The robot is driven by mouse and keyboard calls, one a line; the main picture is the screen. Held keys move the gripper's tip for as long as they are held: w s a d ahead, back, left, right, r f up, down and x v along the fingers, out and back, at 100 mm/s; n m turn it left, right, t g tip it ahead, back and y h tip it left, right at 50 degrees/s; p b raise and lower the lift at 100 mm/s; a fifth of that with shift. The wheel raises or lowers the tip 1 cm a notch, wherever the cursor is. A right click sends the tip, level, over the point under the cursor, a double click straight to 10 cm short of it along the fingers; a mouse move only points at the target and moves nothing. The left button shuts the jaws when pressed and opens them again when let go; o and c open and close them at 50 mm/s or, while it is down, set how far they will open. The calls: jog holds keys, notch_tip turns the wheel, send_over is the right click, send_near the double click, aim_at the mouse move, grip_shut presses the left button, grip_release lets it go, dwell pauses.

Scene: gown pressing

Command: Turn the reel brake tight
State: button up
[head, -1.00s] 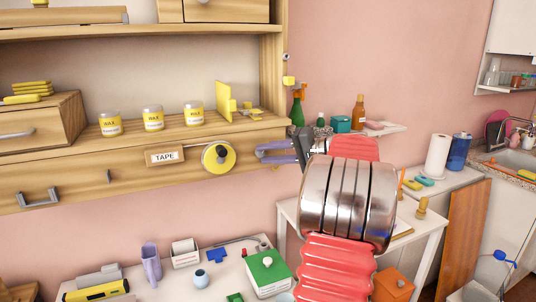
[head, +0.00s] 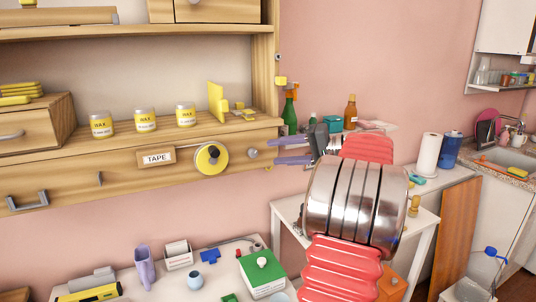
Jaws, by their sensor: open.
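The yellow tape reel (head: 211,158) with a dark centre is mounted on the front of the wooden shelf, right of the TAPE label (head: 157,158). A small grey knob (head: 253,153), apparently the reel brake, sticks out of the same board to the right of the reel. Its turn position is too small to tell. My gripper (head: 276,151) has two pale purple fingers, spread apart and empty. They point left at the knob, with a small gap between their tips and it in the picture. No finger seems to touch the knob.
Several wax jars (head: 145,120) and a yellow stand (head: 216,103) sit on the shelf above. Bottles stand on a small wall shelf (head: 375,128) behind my arm.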

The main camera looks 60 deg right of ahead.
jog(key=v, duration=0.7)
jog(key=shift+s, duration=0.15)
dwell(0.6)
jog(key=w+a+f+n+g, duration=0.15)
jog(key=w+a, duration=0.25)
jog(key=a, duration=0.6)
jog(key=w+a+f+n+g+y, duration=0.1)
jog(key=w+a+f+g, duration=0.3)
jog(key=a, duration=0.6)
jog(key=w+a+f+n+g, duration=0.1)
jog(key=w+a+g, duration=0.1)
jog(key=w+a, duration=0.5)
jog(key=s+a+f+n+h, duration=0.1)
jog(key=s+a+f+n, duration=0.2)
jog(key=a, duration=0.6)
jog(key=s+a+f+n+g+h, duration=0.1)
jog(key=s+a+f+n+h, duration=0.1)
jog(key=s+a+f, duration=0.3)
jog(key=s+a+f+n+g+h, duration=0.1)
jog(key=s+a+f+n, duration=0.3)
jog(key=a, duration=0.9)
jog(key=s, duration=0.3)
